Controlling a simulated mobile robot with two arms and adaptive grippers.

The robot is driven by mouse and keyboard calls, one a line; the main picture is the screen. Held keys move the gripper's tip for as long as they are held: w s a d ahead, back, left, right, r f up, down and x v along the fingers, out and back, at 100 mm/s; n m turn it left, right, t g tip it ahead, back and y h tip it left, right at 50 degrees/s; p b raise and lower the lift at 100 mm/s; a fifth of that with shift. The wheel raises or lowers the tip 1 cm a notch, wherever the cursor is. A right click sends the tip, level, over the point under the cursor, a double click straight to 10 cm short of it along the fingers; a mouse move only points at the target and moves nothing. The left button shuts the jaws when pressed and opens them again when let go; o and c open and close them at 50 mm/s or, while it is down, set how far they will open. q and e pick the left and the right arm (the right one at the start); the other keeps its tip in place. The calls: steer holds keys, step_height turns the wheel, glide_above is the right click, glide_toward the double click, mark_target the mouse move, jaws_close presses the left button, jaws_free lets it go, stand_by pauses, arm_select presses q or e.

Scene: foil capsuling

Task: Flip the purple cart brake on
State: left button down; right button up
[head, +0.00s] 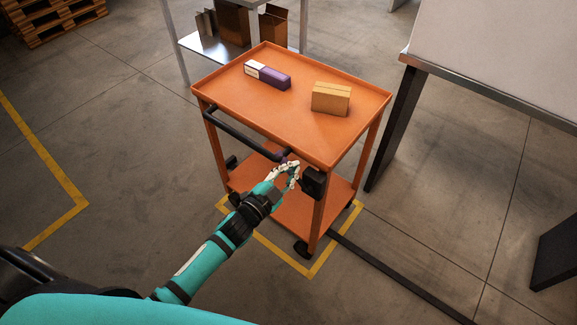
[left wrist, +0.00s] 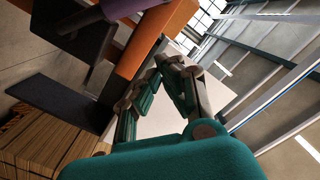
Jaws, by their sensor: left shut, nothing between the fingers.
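The orange cart (head: 225,90) stands with its handle side toward me. A black block (head: 313,182) sits on its near right corner, below the top tray. A small bit of purple (head: 284,157), which looks like the brake lever, shows just behind my left gripper (head: 290,170). The gripper hides most of it. In the left wrist view, a purple part (left wrist: 120,8) is at the top edge beside a dark block and the orange cart (left wrist: 158,40). My left gripper (left wrist: 168,62) is shut and empty there, apart from the purple part. My right gripper is out of view.
A purple-and-white box (head: 268,75) and a brown carton (head: 330,99) lie on the cart's top. A black handle bar (head: 235,128) runs along its near side. A table (head: 485,55) stands at the right. Open floor lies to the left.

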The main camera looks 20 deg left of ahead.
arm_select(q)
steer(key=shift+w+a+f, duration=0.4)
steer(key=shift+w+f, duration=0.35)
steer(key=shift+f, duration=0.05)
steer(key=shift+w+a+f, duration=0.35)
steer(key=shift+w+f, duration=0.4)
steer(key=shift+f, duration=0.05)
